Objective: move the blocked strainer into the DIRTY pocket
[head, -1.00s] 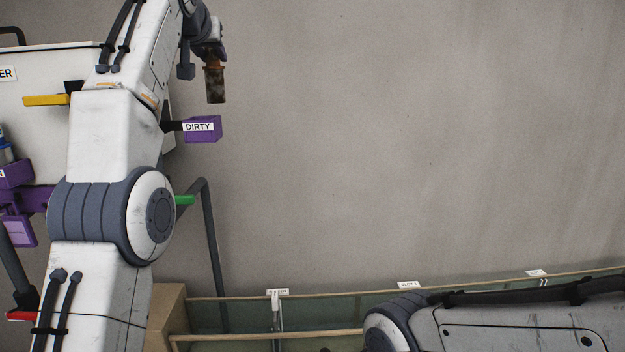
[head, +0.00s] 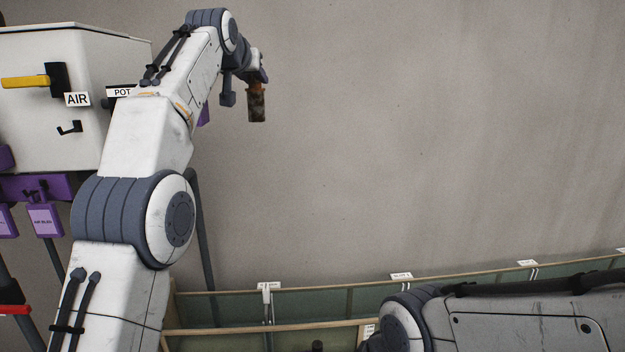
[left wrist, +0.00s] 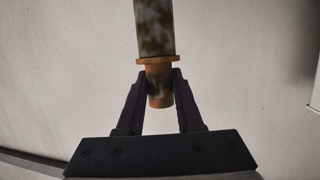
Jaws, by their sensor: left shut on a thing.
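The strainer (head: 257,105) is a stained brown-grey cylinder with an orange collar. My left gripper (head: 258,83) is shut on it and holds it hanging down in front of the bare wall, clear of other things. In the left wrist view, the two dark fingers (left wrist: 160,88) close on its orange end, below the collar, and the mottled body of the strainer (left wrist: 154,28) points away. A purple sliver (head: 203,115), seemingly the DIRTY pocket, shows behind my left arm; its label and opening are hidden. My right gripper is out of view.
A white cabinet (head: 60,130) with a yellow handle (head: 25,82), an AIR label and a partly hidden POT label stands at the left. Purple tags (head: 44,220) hang below it. A low greenish wood-edged trough (head: 310,308) runs along the wall. The wall right of the strainer is clear.

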